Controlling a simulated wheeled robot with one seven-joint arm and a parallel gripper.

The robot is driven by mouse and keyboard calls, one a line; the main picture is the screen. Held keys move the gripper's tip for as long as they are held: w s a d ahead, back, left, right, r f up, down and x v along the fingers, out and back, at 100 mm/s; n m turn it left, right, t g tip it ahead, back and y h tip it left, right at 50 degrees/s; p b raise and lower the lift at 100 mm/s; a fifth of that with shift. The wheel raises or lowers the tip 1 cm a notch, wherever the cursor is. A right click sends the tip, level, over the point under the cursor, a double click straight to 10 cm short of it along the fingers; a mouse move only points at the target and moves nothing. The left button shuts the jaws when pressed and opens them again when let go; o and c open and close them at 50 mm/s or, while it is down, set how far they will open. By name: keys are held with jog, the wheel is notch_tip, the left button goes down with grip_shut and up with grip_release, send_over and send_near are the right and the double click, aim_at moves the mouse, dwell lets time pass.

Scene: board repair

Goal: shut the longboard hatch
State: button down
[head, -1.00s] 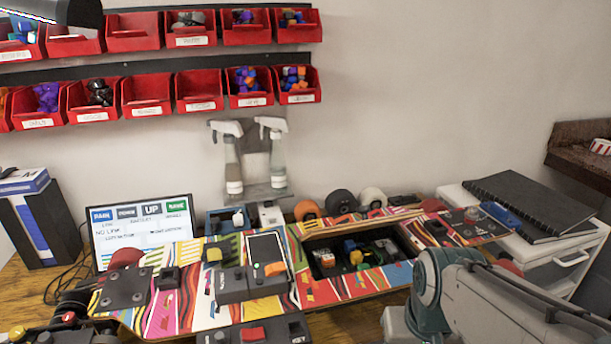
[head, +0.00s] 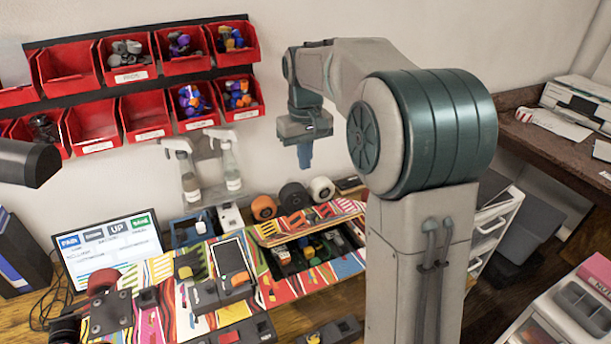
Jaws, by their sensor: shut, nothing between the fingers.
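The longboard (head: 160,275) lies on the bench with a bright multicoloured deck. Its hatch is open. The compartment (head: 282,268) shows several small coloured and dark parts inside. A patterned panel that looks like the hatch lid (head: 300,222) stands along the far side of the opening, tilted, with its patterned face visible. My gripper (head: 305,163) is in the air above and behind the lid, fingers pointing down, shut and empty. It appears apart from the lid. My arm hides the right end of the board.
Wheels (head: 293,196) stand behind the board. A screen (head: 108,250) stands at the left. A drawer unit (head: 490,225) is at the right. The air around my gripper is clear.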

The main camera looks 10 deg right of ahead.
jog(key=shift+s+d+f+p, duration=0.15)
jog(key=shift+f+p, duration=0.2)
jog(key=shift+f, duration=1.6)
jog(key=shift+s+d+f+p, duration=0.1)
jog(key=shift+s+f+p, duration=0.2)
jog(key=shift+f, duration=1.65)
jog(key=shift+s+d+f+p, duration=0.1)
jog(key=shift+f+p, duration=0.3)
jog(key=shift+f, duration=1.55)
jog(key=shift+w, duration=0.1)
